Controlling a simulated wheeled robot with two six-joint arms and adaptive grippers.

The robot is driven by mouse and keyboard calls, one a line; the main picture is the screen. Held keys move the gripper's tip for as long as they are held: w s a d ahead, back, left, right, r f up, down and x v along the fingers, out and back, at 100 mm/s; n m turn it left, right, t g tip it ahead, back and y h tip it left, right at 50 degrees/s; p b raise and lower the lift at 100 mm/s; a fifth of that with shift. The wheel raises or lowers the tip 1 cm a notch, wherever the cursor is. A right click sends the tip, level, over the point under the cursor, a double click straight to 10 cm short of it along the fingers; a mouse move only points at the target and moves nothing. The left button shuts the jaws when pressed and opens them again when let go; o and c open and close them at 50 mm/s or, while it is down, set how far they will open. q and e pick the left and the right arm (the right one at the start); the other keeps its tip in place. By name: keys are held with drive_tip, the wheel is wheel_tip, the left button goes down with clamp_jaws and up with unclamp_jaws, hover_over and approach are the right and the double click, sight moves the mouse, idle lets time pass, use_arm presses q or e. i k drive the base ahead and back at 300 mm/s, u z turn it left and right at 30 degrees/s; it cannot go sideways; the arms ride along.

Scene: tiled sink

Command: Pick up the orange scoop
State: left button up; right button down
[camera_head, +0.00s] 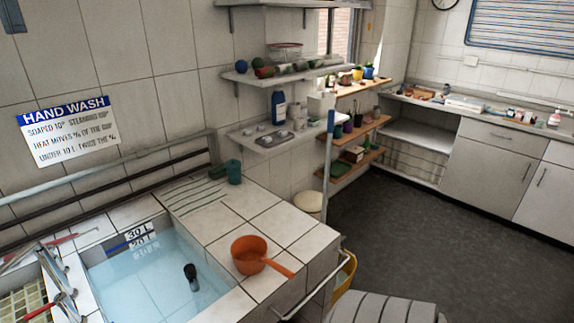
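The orange scoop (249,256) sits on the white tiled ledge to the right of the water-filled basin. Its round bowl is upright and open at the top. Its handle points to the lower right, toward the front corner of the ledge. Nothing covers the scoop. I see neither my left nor my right gripper in the head view.
The basin (150,285) holds bluish water and a small dark object (191,276). Green cups (234,172) stand at the back of the ledge. A metal rail (318,288) runs along its front right edge. Metal pipes with red handles (58,280) are at lower left.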

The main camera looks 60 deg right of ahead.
sight(249, 252)
drive_tip(key=z, duration=1.7)
